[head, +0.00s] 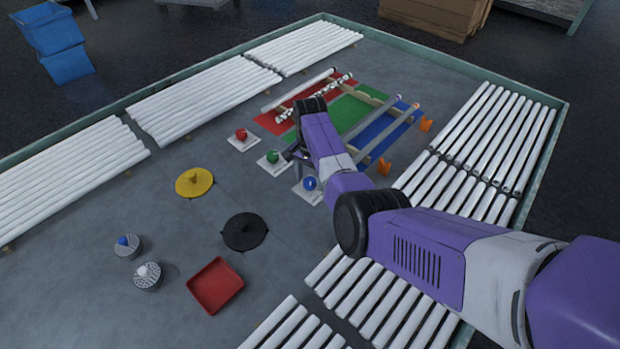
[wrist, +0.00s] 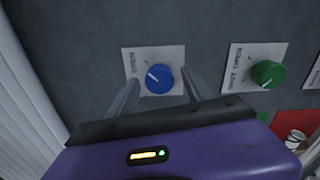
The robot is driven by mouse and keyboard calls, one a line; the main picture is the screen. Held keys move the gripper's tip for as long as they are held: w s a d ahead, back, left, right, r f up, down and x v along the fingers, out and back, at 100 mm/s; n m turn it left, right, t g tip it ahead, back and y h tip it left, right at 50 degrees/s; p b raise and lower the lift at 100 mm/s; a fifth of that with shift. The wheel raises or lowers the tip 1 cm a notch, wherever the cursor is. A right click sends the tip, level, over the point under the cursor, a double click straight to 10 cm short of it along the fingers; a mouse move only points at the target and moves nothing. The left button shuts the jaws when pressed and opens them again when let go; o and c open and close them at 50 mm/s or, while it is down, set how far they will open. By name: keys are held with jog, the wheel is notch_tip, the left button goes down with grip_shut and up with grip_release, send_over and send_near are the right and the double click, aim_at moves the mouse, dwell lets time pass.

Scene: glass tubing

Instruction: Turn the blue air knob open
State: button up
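The blue knob (head: 309,183) sits on a small white plate on the grey table, the nearest of three knobs in a row. In the wrist view the blue knob (wrist: 158,79) has a pale pointer line slanting to the upper left. Its plate (wrist: 133,62) carries a label too small to read. My gripper (wrist: 160,84) is open, with one finger on each side of the blue knob. I cannot tell whether the fingers touch it. In the head view my gripper (head: 298,158) is partly hidden by my arm.
The green knob (head: 272,157) and red knob (head: 241,133) stand beyond the blue one. Red, green and blue mats with tube racks lie to the right. Yellow (head: 194,182) and black (head: 245,232) discs and a red tray (head: 215,286) lie nearer. White tubes line the table edges.

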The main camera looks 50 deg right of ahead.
jog(key=shift+r, duration=3.9)
jog(key=w+d+r+n+t+h, duration=0.3)
jog(key=w+d+r+t, duration=0.25)
jog(key=w, duration=0.25)
jog(key=n+t+h, duration=0.3)
jog(key=n+t, duration=0.3)
jog(key=t, duration=0.1)
send_over(310, 180)
jog(key=a, duration=0.2)
jog(key=s+a+r+n+t+y, duration=0.2)
jog(key=s+a+n+t, duration=0.2)
jog(key=s+a, duration=0.85)
jog(key=s+a+r+n+y, duration=0.1)
jog(key=s+a, duration=0.2)
jog(key=s, duration=0.6)
jog(key=s+a+r+g+y, duration=0.1)
jog(key=s+a, duration=0.3)
jog(key=s, duration=0.5)
jog(key=s+a+r+n+y, duration=0.1)
jog(key=s+a+r+y, duration=0.1)
jog(key=s, duration=0.8)
jog(key=shift+a+r+n+g, duration=0.35)
jog(key=shift+a+r, duration=0.1)
jog(key=shift+a, duration=0.45)
